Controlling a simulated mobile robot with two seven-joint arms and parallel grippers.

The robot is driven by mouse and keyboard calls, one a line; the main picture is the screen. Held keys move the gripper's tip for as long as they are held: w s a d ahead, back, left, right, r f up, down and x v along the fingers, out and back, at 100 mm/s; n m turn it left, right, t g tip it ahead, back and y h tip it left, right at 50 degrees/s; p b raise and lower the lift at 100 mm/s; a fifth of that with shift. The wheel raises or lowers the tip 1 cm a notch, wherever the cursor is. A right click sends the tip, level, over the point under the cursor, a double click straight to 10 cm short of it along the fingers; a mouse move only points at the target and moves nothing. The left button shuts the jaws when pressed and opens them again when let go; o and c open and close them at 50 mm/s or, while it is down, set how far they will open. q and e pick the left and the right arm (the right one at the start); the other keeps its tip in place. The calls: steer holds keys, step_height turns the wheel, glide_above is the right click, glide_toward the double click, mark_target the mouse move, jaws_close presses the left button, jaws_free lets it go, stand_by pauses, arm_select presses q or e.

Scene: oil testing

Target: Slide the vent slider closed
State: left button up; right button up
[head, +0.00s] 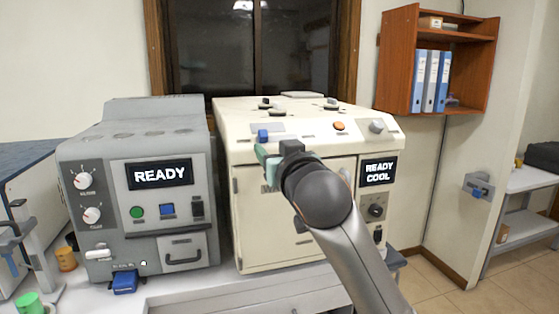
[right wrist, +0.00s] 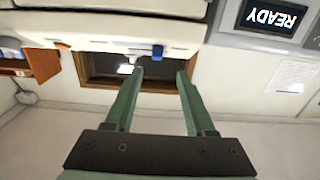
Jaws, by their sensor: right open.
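The cream machine (head: 290,210) stands in the middle of the head view, with a "READY COOL" display. A small blue tab, which looks like the vent slider (head: 262,135), sits on its upper front panel. The tab also shows in the right wrist view (right wrist: 157,51), which is upside down. My right gripper (head: 264,158) is open and empty in front of the machine, just below the tab in the head view. In the wrist view its green fingertips (right wrist: 160,73) are apart, with the tab appearing between and beyond them. Contact cannot be told. My left gripper is not in view.
A grey machine (head: 140,210) with a "READY" display stands close on the left. An orange button (head: 339,126) and a grey knob (head: 376,126) sit right of the tab. A wooden shelf (head: 397,60) with binders hangs at the right. My right arm covers part of the cream front.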

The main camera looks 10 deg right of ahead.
steer(key=shift+s+d, duration=0.1)
steer(key=shift+s, duration=1.6)
step_height(320, 180, down, 32)
steer(key=s+n+g+y+p, duration=0.1)
steer(key=s+n+g+y, duration=0.1)
steer(key=g, duration=0.3)
steer(key=s+d+f+g+p, duration=0.1)
steer(key=s+f, duration=1.1)
steer(key=s, duration=0.1)
steer(key=s+d+f+g, duration=0.2)
steer(key=s+f, duration=1)
steer(key=s, duration=0.2)
steer(key=shift+f+g+p, duration=0.25)
steer(key=shift+g+p, duration=0.05)
steer(key=shift+p, duration=0.05)
steer(key=shift+o, duration=0.4)
